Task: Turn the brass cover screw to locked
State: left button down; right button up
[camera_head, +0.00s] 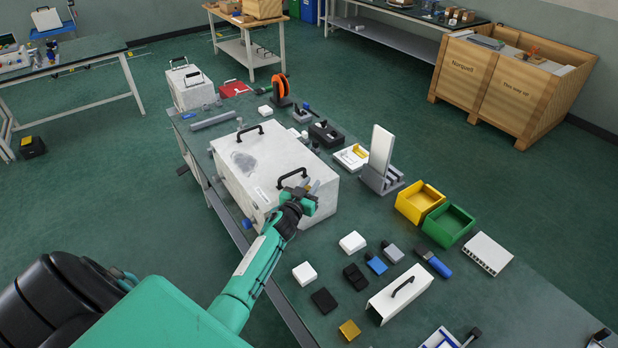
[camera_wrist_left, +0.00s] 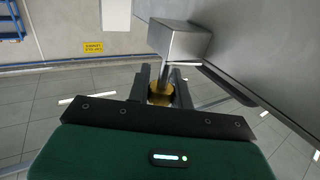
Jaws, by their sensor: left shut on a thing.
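The brass cover screw (camera_wrist_left: 160,99) shows in the left wrist view as a round yellow piece between the two dark fingers of my left gripper (camera_wrist_left: 163,84). A grey metal block (camera_wrist_left: 184,42) with a thin shaft lies just beyond it. In the head view my left gripper (camera_head: 303,193) is at the near right end of a large pale box (camera_head: 268,165) with two black handles. It is shut on the screw. The fingers hide part of the screw, and I cannot read its turned position or any lock mark. My right gripper is not in view.
A grey stand with a white panel (camera_head: 381,150), a yellow bin (camera_head: 420,200) and a green bin (camera_head: 448,224) stand right of the box. Several small blocks and a white cover with a black handle (camera_head: 400,294) lie on the near bench (camera_head: 490,305).

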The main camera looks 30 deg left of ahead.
pick_arm(q)
jog(key=shift+r+m+h+p, duration=0.1)
jog(key=shift+m+h+p, duration=0.4)
jog(key=shift+m+h, duration=0.65)
jog(key=shift+d+h, duration=0.1)
jog(key=shift+h, duration=0.25)
jog(key=c, duration=1.3)
grip_release()
jog(key=shift+o, duration=0.2)
jog(key=shift+s+f, duration=0.2)
jog(key=shift+s, duration=0.35)
jog(key=s+a+b, duration=0.1)
jog(key=s+b, duration=0.2)
jog(key=s, duration=0.9)
jog(key=shift+s, duration=0.3)
